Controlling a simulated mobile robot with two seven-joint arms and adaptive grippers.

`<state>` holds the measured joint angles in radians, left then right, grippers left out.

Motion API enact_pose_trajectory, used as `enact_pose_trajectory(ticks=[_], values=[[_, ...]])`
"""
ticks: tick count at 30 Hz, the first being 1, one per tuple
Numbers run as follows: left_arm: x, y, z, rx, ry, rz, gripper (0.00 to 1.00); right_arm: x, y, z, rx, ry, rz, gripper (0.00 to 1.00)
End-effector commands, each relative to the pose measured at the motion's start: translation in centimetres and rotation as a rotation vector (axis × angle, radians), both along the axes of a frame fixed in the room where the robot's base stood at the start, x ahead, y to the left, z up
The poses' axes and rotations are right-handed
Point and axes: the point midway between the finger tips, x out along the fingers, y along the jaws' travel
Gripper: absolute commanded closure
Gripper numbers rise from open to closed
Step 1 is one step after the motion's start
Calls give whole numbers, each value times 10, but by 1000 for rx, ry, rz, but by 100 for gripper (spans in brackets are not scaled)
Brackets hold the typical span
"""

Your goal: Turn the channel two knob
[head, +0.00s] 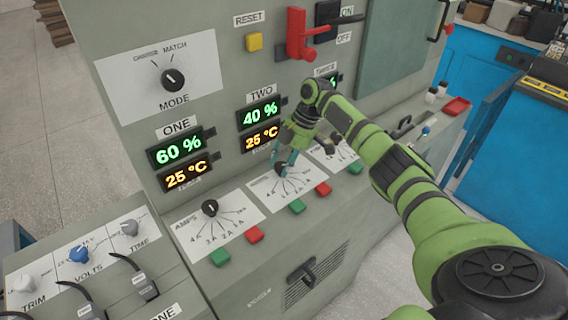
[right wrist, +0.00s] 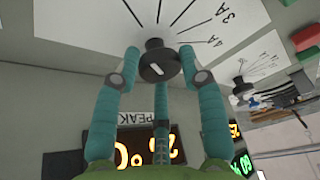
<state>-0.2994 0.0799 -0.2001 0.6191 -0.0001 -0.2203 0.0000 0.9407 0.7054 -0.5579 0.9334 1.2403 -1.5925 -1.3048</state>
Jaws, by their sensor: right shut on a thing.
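The channel two knob (right wrist: 158,68) is a round black dial on a white amps scale plate. In the right wrist view it sits between the teal fingers of my right gripper (right wrist: 159,60), which is shut on it. In the head view my right gripper (head: 286,163) reaches down to the plate below the TWO displays, and its fingers mostly hide the knob. The green TWO display (head: 260,115) reads 40 % and the orange one below it reads 25 °C. My left gripper is not in view.
The channel one knob (head: 210,208) is to the left, with a red button (head: 255,234) and a green button (head: 220,257) below. Channel two's green button (head: 297,206) and red button (head: 323,188) are near my gripper. A red lever (head: 298,38) stands out above.

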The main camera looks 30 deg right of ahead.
Motion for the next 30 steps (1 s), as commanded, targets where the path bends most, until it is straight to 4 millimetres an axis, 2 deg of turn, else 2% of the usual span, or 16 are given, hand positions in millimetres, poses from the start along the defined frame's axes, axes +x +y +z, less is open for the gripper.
enact_pose_trajectory(ticks=[9, 10, 11, 12, 23, 26, 30], values=[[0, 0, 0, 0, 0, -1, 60, 2, 3, 2, 6, -6, 6, 92], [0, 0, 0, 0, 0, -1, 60, 2, 3, 2, 6, -6, 6, 55], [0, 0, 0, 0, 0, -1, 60, 2, 3, 2, 6, -6, 6, 43], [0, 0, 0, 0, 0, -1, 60, 2, 3, 2, 6, -5, 5, 36], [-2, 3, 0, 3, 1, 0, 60, 0, 0, 3, 2, -1, 2, 36], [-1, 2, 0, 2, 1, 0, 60, 0, -3, 11, 1, -3, 2, 36], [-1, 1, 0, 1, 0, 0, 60, -2, -11, 36, 1, -7, 3, 36]])
